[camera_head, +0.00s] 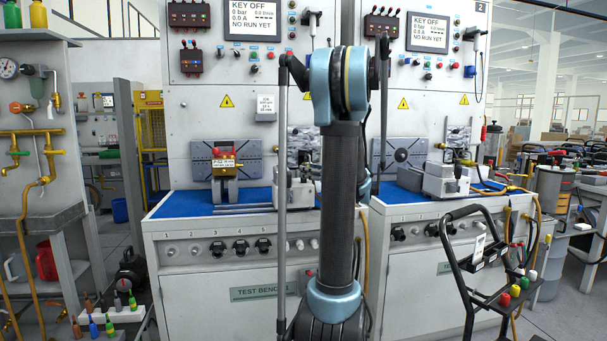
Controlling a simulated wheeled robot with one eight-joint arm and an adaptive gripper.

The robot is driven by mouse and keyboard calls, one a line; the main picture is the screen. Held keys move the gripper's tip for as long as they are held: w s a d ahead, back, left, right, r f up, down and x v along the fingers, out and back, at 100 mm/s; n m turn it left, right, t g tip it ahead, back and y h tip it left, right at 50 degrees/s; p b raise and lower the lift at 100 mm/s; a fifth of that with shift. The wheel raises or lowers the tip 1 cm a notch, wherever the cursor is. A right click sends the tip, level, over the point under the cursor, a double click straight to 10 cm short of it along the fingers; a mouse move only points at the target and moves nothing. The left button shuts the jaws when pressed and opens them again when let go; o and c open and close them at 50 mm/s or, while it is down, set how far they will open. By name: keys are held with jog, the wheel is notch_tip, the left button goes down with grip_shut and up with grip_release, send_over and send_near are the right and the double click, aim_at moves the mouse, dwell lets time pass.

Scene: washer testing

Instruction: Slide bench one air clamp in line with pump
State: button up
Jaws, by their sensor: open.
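On the left test bench's blue top (185,205), a yellow-brass unit with red parts (224,160), which looks like the pump, sits on a grey stand before a slotted plate (200,170). To its right, a pale grey block (295,190), which may be the air clamp, stands apart from it, at the right end of metal rails (243,208). My upright arm covers part of the block's right side. I cannot make out my gripper; it may be hidden behind my arm.
The right bench, with panel marked 2 (476,7), carries a similar grey block (446,182). A black-framed trolley (465,265) stands at right front. A pipe rack with a shelf (50,220) stands at left. The blue top's left end is clear.

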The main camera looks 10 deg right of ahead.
aim_at(304, 183)
jog(key=shift+x, duration=1.95)
grip_shut()
